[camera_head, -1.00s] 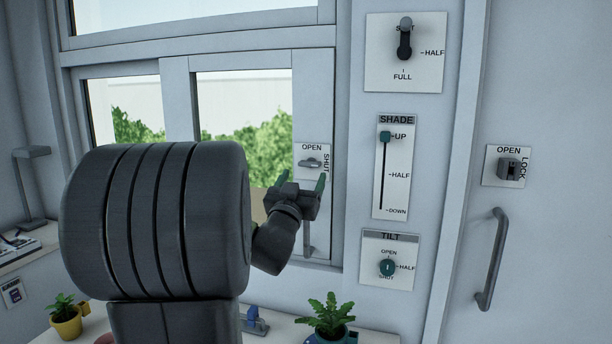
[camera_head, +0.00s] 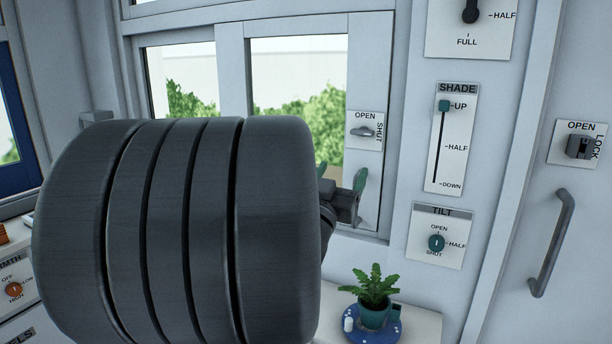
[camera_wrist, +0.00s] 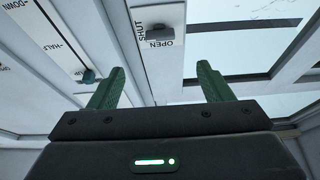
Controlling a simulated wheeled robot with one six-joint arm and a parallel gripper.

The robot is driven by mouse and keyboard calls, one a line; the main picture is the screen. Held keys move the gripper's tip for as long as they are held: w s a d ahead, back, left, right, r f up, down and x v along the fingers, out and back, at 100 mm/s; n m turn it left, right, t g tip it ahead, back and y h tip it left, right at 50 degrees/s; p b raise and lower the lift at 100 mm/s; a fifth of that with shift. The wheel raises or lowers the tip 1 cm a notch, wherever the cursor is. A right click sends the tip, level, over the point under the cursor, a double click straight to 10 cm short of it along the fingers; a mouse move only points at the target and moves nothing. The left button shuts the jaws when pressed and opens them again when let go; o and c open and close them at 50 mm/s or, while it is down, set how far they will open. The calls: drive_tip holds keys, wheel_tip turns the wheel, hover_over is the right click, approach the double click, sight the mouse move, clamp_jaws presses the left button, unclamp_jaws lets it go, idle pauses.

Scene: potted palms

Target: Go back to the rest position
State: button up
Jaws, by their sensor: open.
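My gripper (camera_head: 342,182) is in front of the lower right part of the window, partly hidden behind my dark arm link. In the wrist view my gripper (camera_wrist: 157,88) shows two green fingers set wide apart with nothing between them. The window latch (camera_head: 363,132), on a plate marked OPEN and SHUT, sits above and right of my gripper, clear of the fingers. The latch also shows in the wrist view (camera_wrist: 160,32), beyond the fingertips.
A potted fern (camera_head: 372,298) stands on a blue saucer (camera_head: 394,327) on the sill below. The SHADE slider (camera_head: 443,106) is at UP, with the TILT knob (camera_head: 436,243) beneath it. A door handle (camera_head: 552,243) and a lock switch (camera_head: 579,147) are at the right.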

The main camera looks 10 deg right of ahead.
sight(361, 135)
drive_tip(key=p+x, duration=0.2)
drive_tip(key=x, duration=1.1)
drive_tip(key=shift+w+d+r, duration=0.1)
drive_tip(key=shift+d, duration=0.05)
drive_tip(key=shift+w+d+r+p, duration=0.1)
drive_tip(key=shift+w+d+p, duration=0.1)
drive_tip(key=shift+p, duration=0.3)
drive_tip(key=shift+s+n+y+p, duration=0.15)
drive_tip(key=shift+n+y+p, duration=0.2)
drive_tip(key=shift+n, duration=0.45)
drive_tip(key=shift+a+f+m+b, duration=0.1)
drive_tip(key=shift+f+m+b, duration=0.15)
drive_tip(key=shift+b, duration=0.2)
